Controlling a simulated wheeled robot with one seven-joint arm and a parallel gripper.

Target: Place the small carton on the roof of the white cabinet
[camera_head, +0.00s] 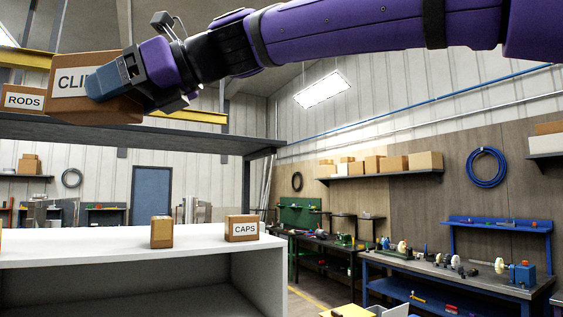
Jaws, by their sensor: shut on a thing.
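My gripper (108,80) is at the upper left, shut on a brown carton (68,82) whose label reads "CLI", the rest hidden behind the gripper. The carton is tilted in the picture and its lower edge overlaps the dark shelf; I cannot tell whether it touches it. The white cabinet (110,245) stands at the lower left, below the shelf, with a flat white roof and an open front. A small plain carton (161,231) and a carton labelled "CAPS" (242,228) stand on its roof, the latter near the right end.
The dark shelf (190,132) spans above the cabinet, with a post (246,185) at its right. A carton labelled "RODS" (22,99) is at the far left at shelf height. Workbenches (450,270) stand at the right. The white roof left of the small carton is largely bare.

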